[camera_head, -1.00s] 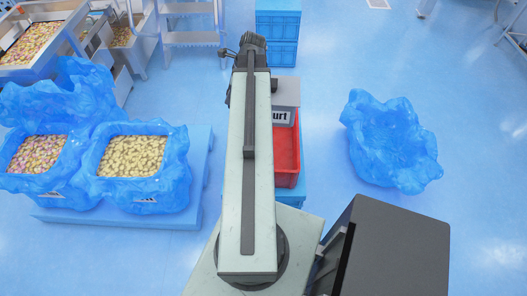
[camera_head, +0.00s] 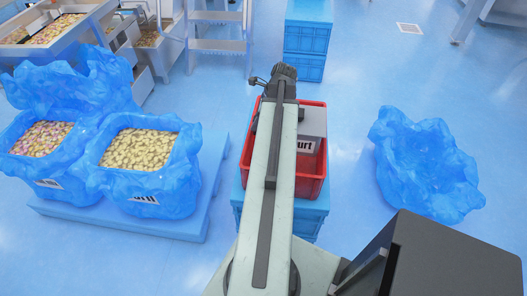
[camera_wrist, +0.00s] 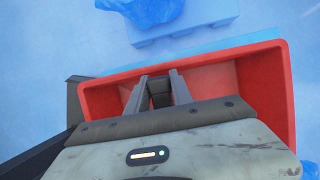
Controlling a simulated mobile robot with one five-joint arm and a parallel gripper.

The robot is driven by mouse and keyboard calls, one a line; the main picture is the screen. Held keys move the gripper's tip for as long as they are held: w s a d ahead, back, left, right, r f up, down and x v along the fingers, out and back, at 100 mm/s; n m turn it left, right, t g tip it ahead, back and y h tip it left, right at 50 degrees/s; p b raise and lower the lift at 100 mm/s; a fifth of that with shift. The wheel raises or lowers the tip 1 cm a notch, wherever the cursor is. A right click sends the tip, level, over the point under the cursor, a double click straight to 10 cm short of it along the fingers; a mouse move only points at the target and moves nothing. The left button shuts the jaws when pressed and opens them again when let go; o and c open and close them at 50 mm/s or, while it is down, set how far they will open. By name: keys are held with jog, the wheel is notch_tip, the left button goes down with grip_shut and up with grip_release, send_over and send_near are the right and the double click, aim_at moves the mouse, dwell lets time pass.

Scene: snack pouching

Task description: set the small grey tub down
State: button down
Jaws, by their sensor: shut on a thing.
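The small grey tub (camera_head: 314,122) shows in the head view just right of my arm, with a white label reading "urt" on its near side. It overlaps the right half of the red crate (camera_head: 312,190); I cannot tell whether it touches the crate's floor. My arm hides its left part. In the wrist view my gripper (camera_wrist: 158,80) is over the red crate (camera_wrist: 225,50), its two fingers close together and shut on the tub. My gripper's body hides most of what lies below it there. The jaws are hidden in the head view.
The red crate stands on a blue crate (camera_head: 308,220). At left, blue-lined bins of snacks (camera_head: 140,150) stand on a blue pallet (camera_head: 170,229). An empty blue bag (camera_head: 425,165) lies at right. Stacked blue crates (camera_head: 307,38) stand behind. Floor between the red crate and bag is clear.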

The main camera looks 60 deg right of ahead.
notch_tip(320, 180, down, 14)
jog(key=b, duration=1.1)
jog(key=shift+b, duration=0.4)
jog(key=shift+r, duration=0.3)
jog(key=shift+f, duration=0.15)
jog(key=c, duration=1.1)
grip_release()
jog(key=p+v, duration=1.1)
jog(key=shift+r, duration=0.4)
jog(key=shift+s+d+r+p, duration=0.1)
jog(key=shift+s+r+p, duration=0.1)
jog(key=shift+r+p, duration=0.2)
jog(key=shift+f, duration=0.15)
